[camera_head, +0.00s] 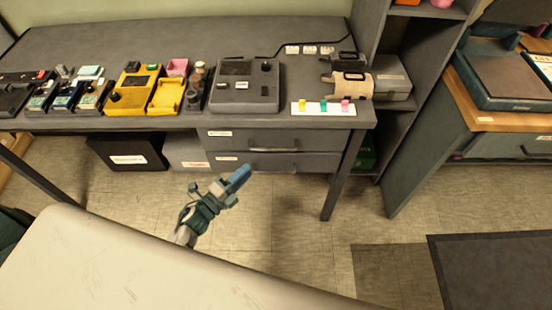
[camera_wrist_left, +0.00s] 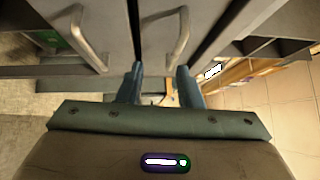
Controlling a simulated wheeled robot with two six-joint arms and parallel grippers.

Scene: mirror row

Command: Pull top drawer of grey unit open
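The grey unit sits under the right part of the desk in the head view, with two drawers, one above the other. The top drawer (camera_head: 240,141) has a white label and a bar handle (camera_head: 273,149), and looks closed. The lower drawer (camera_head: 305,161) also looks closed. My left gripper (camera_head: 240,176) is below and in front of the drawers' left part, apart from them. In the left wrist view its two blue fingers (camera_wrist_left: 158,72) are apart with nothing between them. Two drawer handles show beyond the fingers; I cannot tell which is the top one. My right gripper is out of view.
The grey desk (camera_head: 180,40) carries pedals, yellow boxes and a grey device (camera_head: 247,88). A black box (camera_head: 128,152) stands on the floor left of the unit. A desk leg (camera_head: 343,178) is at its right. The floor (camera_head: 290,215) in front is clear.

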